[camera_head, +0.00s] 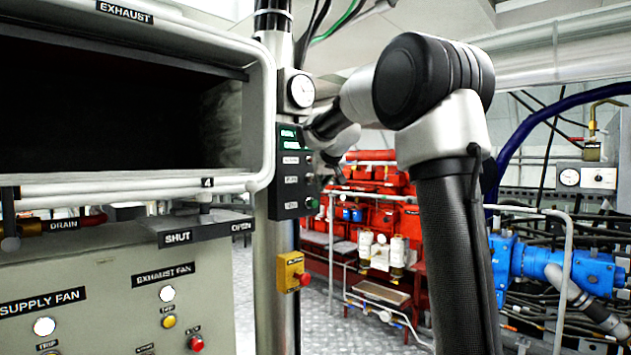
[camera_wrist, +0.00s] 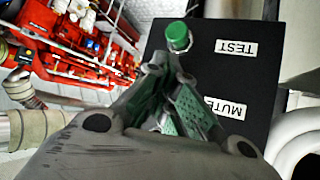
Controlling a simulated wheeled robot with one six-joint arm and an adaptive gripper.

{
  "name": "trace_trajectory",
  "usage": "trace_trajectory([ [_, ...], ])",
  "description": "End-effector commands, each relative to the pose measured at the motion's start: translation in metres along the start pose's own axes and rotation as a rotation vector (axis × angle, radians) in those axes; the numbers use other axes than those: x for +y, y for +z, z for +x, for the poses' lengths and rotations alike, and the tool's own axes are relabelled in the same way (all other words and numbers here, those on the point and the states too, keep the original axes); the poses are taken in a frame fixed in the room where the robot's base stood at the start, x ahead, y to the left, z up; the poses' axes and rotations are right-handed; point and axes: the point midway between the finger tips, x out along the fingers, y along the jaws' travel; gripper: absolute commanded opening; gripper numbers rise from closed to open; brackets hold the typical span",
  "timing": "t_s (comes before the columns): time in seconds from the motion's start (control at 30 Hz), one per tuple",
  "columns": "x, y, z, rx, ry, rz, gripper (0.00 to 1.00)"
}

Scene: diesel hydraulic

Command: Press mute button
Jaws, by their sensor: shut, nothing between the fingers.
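The black control box (camera_head: 290,170) is mounted on a vertical post in the head view, with a green lit display at its top. In the wrist view the black panel face (camera_wrist: 260,75) carries a white MUTE label (camera_wrist: 226,107) and a white TEST label (camera_wrist: 236,47). A green round button (camera_wrist: 178,33) stands out level with TEST, just beyond my fingertips. My gripper (camera_wrist: 162,62) is shut and empty in front of the panel. No button beside MUTE is visible; my fingers cover that area. Whether the fingertips touch the panel cannot be told.
A grey fan panel (camera_head: 120,300) stands at left. Red machinery (camera_head: 385,215) is behind, with blue pipework (camera_head: 560,262) at right.

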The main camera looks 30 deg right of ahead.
Motion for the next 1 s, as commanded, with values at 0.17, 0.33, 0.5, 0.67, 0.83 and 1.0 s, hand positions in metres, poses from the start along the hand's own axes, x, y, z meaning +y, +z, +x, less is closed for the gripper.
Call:
trace_trajectory([
  [0.17, 0.001, 0.001, -0.002, 0.001, 0.000, 0.000, 0.00],
  [0.33, 0.006, 0.006, -0.007, 0.000, 0.000, 0.001, 0.00],
  [0.5, 0.009, 0.009, -0.013, 0.000, 0.000, 0.000, 0.00],
  [0.67, 0.010, 0.010, -0.013, 0.000, 0.000, 0.000, 0.00],
  [0.83, 0.010, 0.010, -0.014, 0.000, 0.000, 0.000, 0.00],
  [1.0, 0.018, 0.017, -0.024, 0.001, 0.000, 0.002, 0.00],
])
